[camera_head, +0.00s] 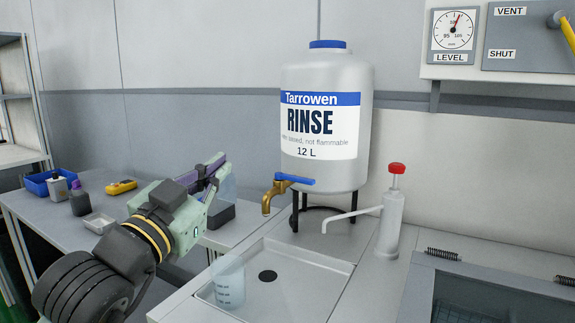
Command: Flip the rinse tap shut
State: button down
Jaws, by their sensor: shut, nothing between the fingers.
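The rinse tap (270,195) is a brass spout on the lower left of the white RINSE container (325,115). Its blue lever (296,179) lies roughly level on top, with its long end toward the right. My gripper (215,168) is to the left of the tap, apart from it, with its fingers shut and empty. A clear beaker (229,284) with markings stands in the shallow sink tray (310,290), lower left of the spout. I cannot make out any liquid flowing from the spout.
A pump with a red top (391,205) stands right of the container, its nozzle pointing left. A dark box (221,214) is just behind my gripper. Bottles (80,200), a blue bin (40,182) and a yellow device (121,187) are on the left bench.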

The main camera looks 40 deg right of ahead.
jog(key=s+d+f+n+g+y+p, duration=0.1)
jog(key=s+d+f+n+g, duration=0.1)
jog(key=s+f+g, duration=0.3)
jog(key=p, duration=0.4)
send_near(301, 182)
jog(key=x, duration=0.6)
jog(key=shift+w+r, duration=0.15)
jog(key=shift+w+d, duration=0.15)
jog(key=shift+d, duration=0.25)
jog(key=shift+w+d, duration=0.1)
jog(key=shift+d, duration=0.5)
jog(key=shift+a, duration=0.1)
